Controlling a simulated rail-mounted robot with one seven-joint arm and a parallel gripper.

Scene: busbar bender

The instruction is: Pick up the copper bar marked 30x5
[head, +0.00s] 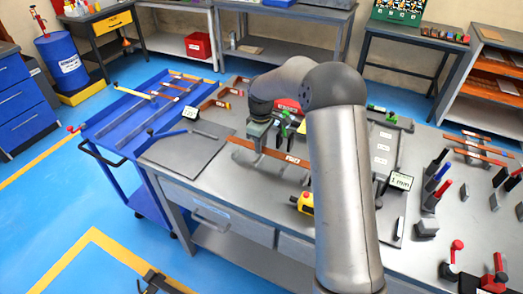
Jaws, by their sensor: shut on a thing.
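A copper bar (270,152) with a small white label (292,160) lies across the middle of the grey workbench area; the label is too small to read surely. My gripper (257,148) points down at the bar's left half and is shut on it. My own arm hides part of the bench to the right of it. I cannot tell whether the bar is lifted or still rests on the dark supports beneath it.
More copper bars lie at the bench's back left (213,103), on the blue cart (107,125) and at the right (475,147). Green clamps (285,125) stand close beside my gripper. A yellow control box (304,202) sits near the front edge. A grey plate (185,150) lies left.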

